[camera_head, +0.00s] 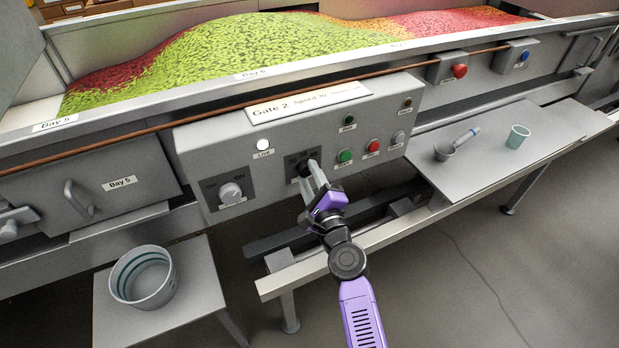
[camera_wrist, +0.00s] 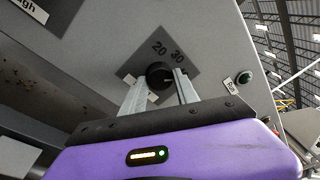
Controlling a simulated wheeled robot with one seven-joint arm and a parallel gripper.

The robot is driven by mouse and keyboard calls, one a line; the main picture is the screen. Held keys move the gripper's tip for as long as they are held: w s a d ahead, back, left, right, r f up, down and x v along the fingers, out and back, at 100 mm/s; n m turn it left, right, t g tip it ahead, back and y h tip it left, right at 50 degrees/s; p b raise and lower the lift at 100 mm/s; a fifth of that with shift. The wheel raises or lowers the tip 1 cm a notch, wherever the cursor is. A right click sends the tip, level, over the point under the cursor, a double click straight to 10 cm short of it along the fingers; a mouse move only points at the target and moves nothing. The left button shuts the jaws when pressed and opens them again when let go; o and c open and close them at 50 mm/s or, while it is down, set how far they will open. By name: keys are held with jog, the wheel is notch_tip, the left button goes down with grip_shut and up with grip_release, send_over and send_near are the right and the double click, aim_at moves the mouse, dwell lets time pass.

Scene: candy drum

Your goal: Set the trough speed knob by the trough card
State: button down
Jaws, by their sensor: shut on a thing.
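The trough card (camera_head: 310,102) is a white strip on top of the grey control panel; it reads "Gate 2" and "Speed 30", and its last words are too small to read. The trough speed knob (camera_head: 305,168) is black, on a dark plate low on the panel. In the wrist view the knob (camera_wrist: 159,72) sits between my fingertips, with "20" and "30" printed on the plate beyond it. My gripper (camera_head: 311,174) is shut on the knob, a finger on each side; it also shows in the wrist view (camera_wrist: 160,84). I cannot tell clearly where the knob points.
On the panel, a white-grey knob (camera_head: 231,192) is at left, and a green button (camera_head: 345,156) and a red button (camera_head: 373,146) are close at right. A bucket (camera_head: 142,277) stands on a low table at left. A cup (camera_head: 518,137) and scoop (camera_head: 446,150) lie on the right shelf.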

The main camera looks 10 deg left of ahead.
jog(key=n+b, duration=0.4)
jog(key=shift+f+n+y+b, duration=0.3)
jog(key=shift+n+b, duration=0.1)
jog(key=n+b, duration=0.3)
jog(key=shift+d+r+t+y, duration=0.1)
jog(key=shift+r+t+y, duration=0.05)
jog(key=shift+t+y, duration=0.15)
jog(key=shift+r+n+b, duration=0.1)
jog(key=shift+n+b, duration=0.2)
jog(key=shift+n, duration=0.2)
jog(key=c, duration=0.9)
grip_release()
jog(key=shift+s, duration=0.1)
jog(key=p+v, duration=0.1)
jog(key=v, duration=0.6)
jog(key=shift+s+d, duration=0.15)
jog(key=shift+s, duration=0.1)
